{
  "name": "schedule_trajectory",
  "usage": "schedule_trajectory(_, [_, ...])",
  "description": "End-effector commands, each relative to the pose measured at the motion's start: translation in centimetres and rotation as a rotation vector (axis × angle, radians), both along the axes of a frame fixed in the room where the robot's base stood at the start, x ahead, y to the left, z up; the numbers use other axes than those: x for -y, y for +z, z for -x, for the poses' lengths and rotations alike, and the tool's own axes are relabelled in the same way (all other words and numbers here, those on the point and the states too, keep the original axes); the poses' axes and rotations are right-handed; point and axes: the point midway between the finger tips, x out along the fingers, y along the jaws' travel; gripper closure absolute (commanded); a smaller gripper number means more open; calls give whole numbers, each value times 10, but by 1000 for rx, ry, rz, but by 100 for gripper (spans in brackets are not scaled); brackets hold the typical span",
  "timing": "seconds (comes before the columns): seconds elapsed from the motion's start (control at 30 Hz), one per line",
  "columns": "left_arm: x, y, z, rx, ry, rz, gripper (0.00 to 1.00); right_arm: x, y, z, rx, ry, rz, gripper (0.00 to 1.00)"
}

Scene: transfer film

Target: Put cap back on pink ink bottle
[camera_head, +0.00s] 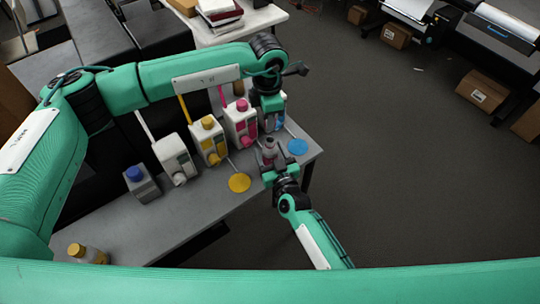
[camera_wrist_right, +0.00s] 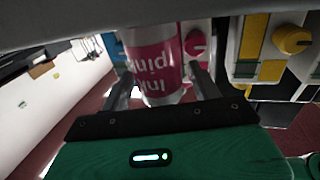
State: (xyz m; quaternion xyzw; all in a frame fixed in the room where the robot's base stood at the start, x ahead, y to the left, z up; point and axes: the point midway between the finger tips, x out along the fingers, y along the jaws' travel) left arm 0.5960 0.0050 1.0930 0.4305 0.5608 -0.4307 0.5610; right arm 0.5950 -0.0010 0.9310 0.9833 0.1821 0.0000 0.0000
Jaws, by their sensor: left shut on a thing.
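The pink ink bottle (camera_head: 269,153) stands upright near the right end of the table. Its pink label (camera_wrist_right: 152,68) shows upside down in the right wrist view, and its top is out of that view. My right gripper (camera_head: 272,168) is around the bottle, one finger on each side, with a small gap on one side in the wrist view (camera_wrist_right: 163,88). My left gripper (camera_head: 270,116) points down beyond the bottle, beside the blue container (camera_head: 278,120). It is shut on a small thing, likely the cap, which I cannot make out.
White containers with a pink cap (camera_head: 241,104) and a yellow cap (camera_head: 208,122) stand left of the bottle. A yellow disc (camera_head: 239,183) and a blue disc (camera_head: 297,147) lie by the table's edge. A yellow-capped bottle (camera_head: 87,253) stands at the near left. The front-middle tabletop (camera_head: 170,225) is clear.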

Motion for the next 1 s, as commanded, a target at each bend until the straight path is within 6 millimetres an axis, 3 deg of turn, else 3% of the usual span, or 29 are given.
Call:
schedule_trajectory(0.03, [0, 0, 0, 0, 0, 0, 100, 0, 0, 0, 0, 0, 0, 48])
schedule_trajectory(0.3, [0, 0, 0, 0, 0, 0, 100, 0, 0, 0, 0, 0, 0, 99])
schedule_trajectory(0.47, [0, -7, 0, -3, 0, 0, 100, 0, 0, 0, 0, 0, 0, 99])
schedule_trajectory(0.77, [-1, -48, 1, -16, 1, -1, 100, 0, 0, 0, 0, 0, 0, 99])
schedule_trajectory(1.0, [-1, -49, 0, -15, 0, 0, 100, 0, 0, 0, -1, 0, 0, 99])
